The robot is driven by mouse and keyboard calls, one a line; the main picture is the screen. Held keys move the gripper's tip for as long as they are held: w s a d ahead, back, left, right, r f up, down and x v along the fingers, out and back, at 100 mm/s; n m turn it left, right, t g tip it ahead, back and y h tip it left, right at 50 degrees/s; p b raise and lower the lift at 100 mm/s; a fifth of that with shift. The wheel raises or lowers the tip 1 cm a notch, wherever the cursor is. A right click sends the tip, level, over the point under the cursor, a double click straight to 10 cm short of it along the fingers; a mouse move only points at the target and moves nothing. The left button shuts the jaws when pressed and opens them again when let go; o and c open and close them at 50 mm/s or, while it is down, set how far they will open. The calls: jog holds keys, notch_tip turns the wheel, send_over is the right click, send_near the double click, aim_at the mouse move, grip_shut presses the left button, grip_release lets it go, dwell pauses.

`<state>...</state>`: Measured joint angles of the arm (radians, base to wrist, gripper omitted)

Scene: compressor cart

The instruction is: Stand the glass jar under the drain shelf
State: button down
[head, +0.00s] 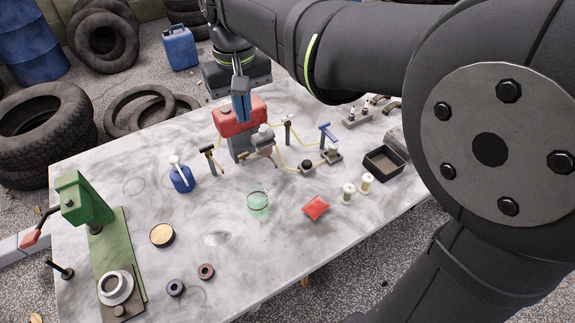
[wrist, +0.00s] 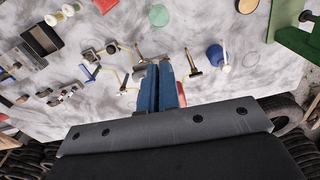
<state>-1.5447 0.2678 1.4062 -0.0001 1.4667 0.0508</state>
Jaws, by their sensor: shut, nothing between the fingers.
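The glass jar (head: 258,203) is clear with a green tint and stands on the near middle of the table. In the wrist view the jar (wrist: 158,15) shows as a green round at the top. My gripper (head: 241,118) has blue fingers and is shut and empty, pointing down over a red-topped unit with a grey body (head: 240,148) behind the jar. The fingers (wrist: 160,66) are well apart from the jar. I cannot clearly pick out the drain shelf; the fingers and small fittings hide part of the red-topped unit.
A blue bottle (head: 182,178) stands left of the unit. A red cloth packet (head: 316,208), pale spools (head: 348,193) and a black tray (head: 384,163) lie right of the jar. Yellow tubing and small valves spread behind it. A green press (head: 85,205) stands at the left.

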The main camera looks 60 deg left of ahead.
jog(key=s+d+f+m, duration=0.1)
jog(key=f+m, duration=0.3)
jog(key=f, duration=0.6)
jog(key=s+d+f+m, duration=0.1)
jog(key=s+f+m, duration=0.3)
jog(key=f, duration=0.6)
jog(key=s+f+m, duration=0.2)
jog(key=f+m, duration=0.3)
jog(key=f, duration=0.5)
jog(key=shift+s+d+m, duration=0.3)
jog(key=shift+s+d, duration=0.05)
jog(key=shift+d, duration=0.05)
jog(key=shift+w+a+f, duration=0.1)
jog(key=shift+w+a, duration=0.1)
jog(key=shift+w, duration=0.4)
jog(key=shift+w+a, duration=0.2)
jog(key=shift+w, duration=0.35)
jog(key=shift+w+a, duration=0.3)
jog(key=shift+w, duration=0.5)
jog(key=w+a, duration=0.1)
jog(key=w, duration=0.2)
jog(key=w+a, duration=0.1)
jog(key=w, duration=0.5)
jog(key=shift+a, duration=0.4)
jog(key=shift+s, duration=0.1)
